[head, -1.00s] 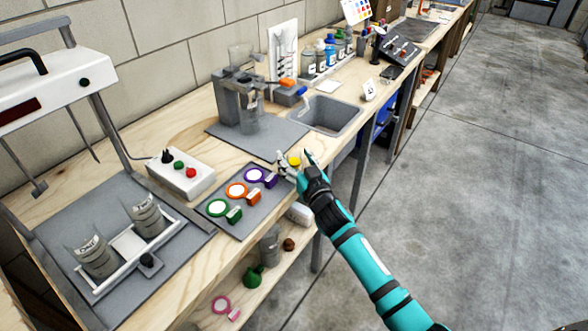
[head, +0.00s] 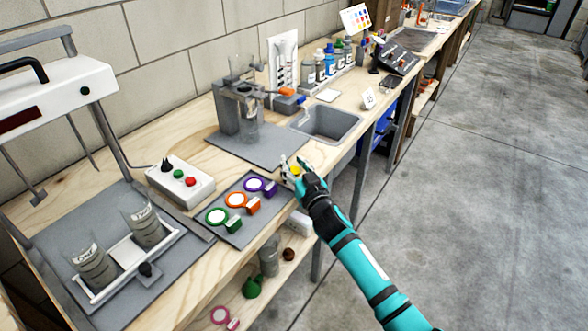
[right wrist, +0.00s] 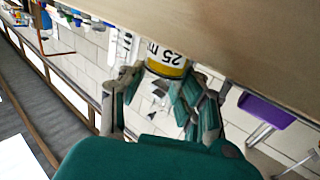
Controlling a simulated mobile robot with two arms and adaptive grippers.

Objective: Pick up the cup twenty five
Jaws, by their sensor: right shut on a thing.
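My right gripper (head: 293,168) is over the front edge of the bench, right of the purple-ringed filter. It is shut on cup twenty five (right wrist: 167,58), a small pale cup with a yellow band and a "25 m" label that appears upside down in the right wrist view. The cup sits between the fingers (right wrist: 155,95), close to the wooden surface at the top of that view. In the head view only a yellow bit of the cup (head: 296,170) shows between the fingers. My left gripper is in neither view.
A grey mat (head: 226,233) with green, orange and purple ringed filters lies left of my gripper. A sink (head: 330,122) and a grey apparatus (head: 228,115) stand behind it. A lower shelf (head: 262,310) holds several items. The floor at right is clear.

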